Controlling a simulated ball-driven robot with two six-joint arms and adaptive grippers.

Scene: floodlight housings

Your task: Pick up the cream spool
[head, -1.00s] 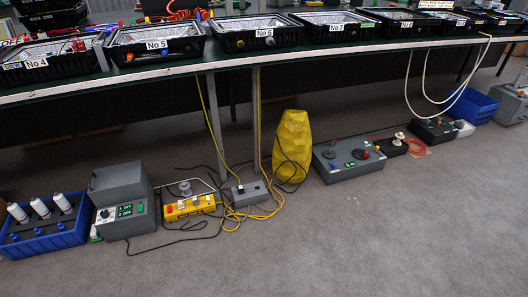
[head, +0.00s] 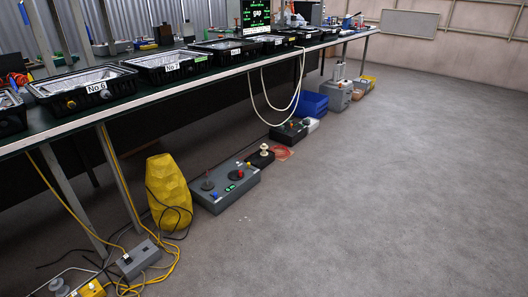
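A small cream piece (head: 264,148), spool-like in shape, stands upright on a small black box (head: 260,160) on the floor, just beyond the grey control box. It is too small to tell for sure whether it is a spool. Neither of my grippers is in view.
A long table (head: 200,80) with black floodlight housings (head: 172,66) runs along the left. Below it stand a yellow faceted object (head: 168,195), a grey control box (head: 225,188), a grey power box with yellow cables (head: 138,260) and blue crates (head: 312,104). The floor at right is clear.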

